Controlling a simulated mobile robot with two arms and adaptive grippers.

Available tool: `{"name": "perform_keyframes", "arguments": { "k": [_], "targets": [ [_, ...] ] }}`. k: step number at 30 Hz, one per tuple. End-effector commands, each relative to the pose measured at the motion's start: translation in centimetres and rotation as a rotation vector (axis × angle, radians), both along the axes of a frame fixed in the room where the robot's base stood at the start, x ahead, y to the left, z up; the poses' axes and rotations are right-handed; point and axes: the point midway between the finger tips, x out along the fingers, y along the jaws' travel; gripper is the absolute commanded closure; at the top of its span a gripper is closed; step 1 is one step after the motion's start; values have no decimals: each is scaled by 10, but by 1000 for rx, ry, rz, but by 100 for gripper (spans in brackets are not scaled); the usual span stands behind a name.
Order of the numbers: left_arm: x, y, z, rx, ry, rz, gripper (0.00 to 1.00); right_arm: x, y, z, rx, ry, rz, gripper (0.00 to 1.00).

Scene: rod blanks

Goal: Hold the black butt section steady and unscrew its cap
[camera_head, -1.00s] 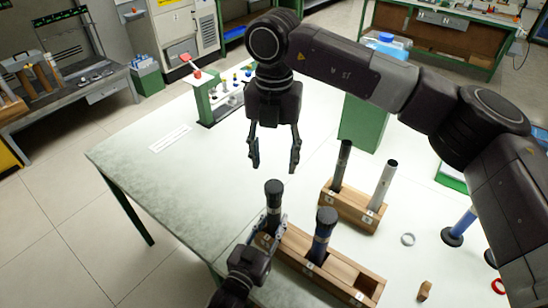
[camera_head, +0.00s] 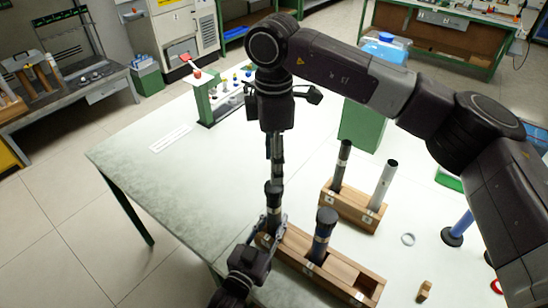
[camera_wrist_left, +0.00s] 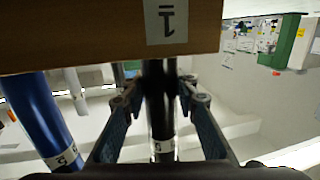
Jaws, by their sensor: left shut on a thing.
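The black butt section (camera_head: 272,212) stands upright at the left end of the front wooden rack, its dark cap (camera_head: 275,188) on top. My left gripper (camera_head: 268,228) comes in from below and is shut on the black butt section. In the left wrist view its fingers (camera_wrist_left: 160,95) lie on both sides of the black tube (camera_wrist_left: 161,120), under a block face labelled 1. My right gripper (camera_head: 277,160) points straight down just above the cap, seen edge-on. Its fingertips overlap the cap's top in the picture; contact and finger opening cannot be told.
A blue section with a black cap (camera_head: 324,230) stands beside it in the front rack (camera_head: 345,268); the rack's right slots look empty. A second rack (camera_head: 350,207) behind holds a black and a grey tube. A ring (camera_head: 407,240) lies to the right.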

Motion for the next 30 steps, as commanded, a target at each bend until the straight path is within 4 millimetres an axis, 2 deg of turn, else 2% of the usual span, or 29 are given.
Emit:
{"name": "perform_keyframes", "arguments": {
  "k": [9, 15, 26, 30],
  "targets": [
    [0, 0, 1, 0, -1, 0, 100, -1, -1, -48, -1, 3, 1, 52],
    [0, 0, 1, 0, -1, 0, 100, 0, 0, -69, 0, 1, 1, 52],
    [0, 0, 0, 0, -1, 0, 100, 0, -1, -74, 0, 0, 1, 52],
    [0, 0, 0, 0, -1, 0, 100, 0, -1, -74, 0, 0, 1, 68]
  ]
}}
